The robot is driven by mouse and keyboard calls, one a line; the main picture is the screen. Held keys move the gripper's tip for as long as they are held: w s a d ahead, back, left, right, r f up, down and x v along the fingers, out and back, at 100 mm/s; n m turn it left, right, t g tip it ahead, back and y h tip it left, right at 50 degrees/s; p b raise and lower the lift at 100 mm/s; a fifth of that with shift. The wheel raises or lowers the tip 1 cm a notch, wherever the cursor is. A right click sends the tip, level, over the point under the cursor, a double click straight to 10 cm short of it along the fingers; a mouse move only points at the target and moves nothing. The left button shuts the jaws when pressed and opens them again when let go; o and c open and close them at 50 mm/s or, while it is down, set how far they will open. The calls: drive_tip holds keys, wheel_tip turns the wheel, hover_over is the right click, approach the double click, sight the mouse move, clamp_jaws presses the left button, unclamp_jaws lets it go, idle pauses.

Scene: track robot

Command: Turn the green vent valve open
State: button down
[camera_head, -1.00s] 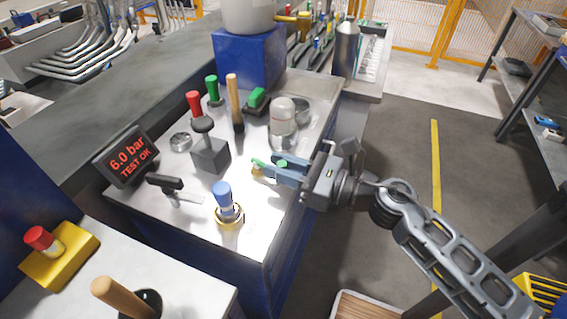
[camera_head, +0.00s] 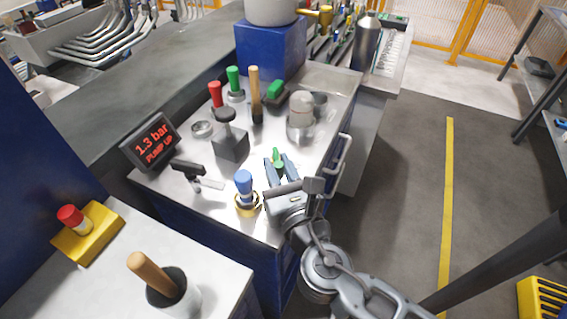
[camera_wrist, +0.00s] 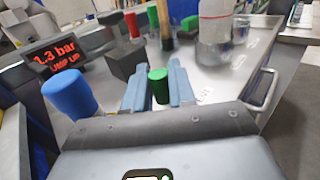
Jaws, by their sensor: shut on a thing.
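The green vent valve handle (camera_head: 277,158) stands on the metal bench top, right of the blue-topped knob. My gripper (camera_head: 280,170) reaches over the bench edge, with one finger on each side of the green handle, shut on it. In the wrist view, the green handle (camera_wrist: 158,86) sits between the two blue-grey fingers (camera_wrist: 158,90), and its base is hidden. The handle now lies along the bench's depth, pointing away from the bench edge. The display (camera_head: 151,142) reads 1.3 bar, PUMP UP.
The blue knob (camera_head: 244,185) in a brass ring stands close left of my gripper. A black lever (camera_head: 190,168), a dark block (camera_head: 231,146), and a clear-domed cylinder (camera_head: 300,115) stand nearby. A rail (camera_head: 343,155) runs along the bench's right edge.

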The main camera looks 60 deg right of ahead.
drive_tip(key=shift+w+m+g+h, duration=0.15)
drive_tip(key=shift+m+g+h, duration=0.15)
drive_tip(key=shift+g, duration=0.1)
drive_tip(key=c, duration=1.1)
unclamp_jaws()
drive_tip(key=shift+a, duration=0.1)
drive_tip(key=b+v, duration=0.1)
drive_tip(key=v, duration=0.5)
drive_tip(key=shift+s+a+f+b, duration=0.1)
drive_tip(key=shift+s+a+b, duration=0.1)
drive_tip(key=shift+a+b, duration=0.1)
drive_tip(key=shift+s+a, duration=0.3)
drive_tip(key=shift+s, duration=0.1)
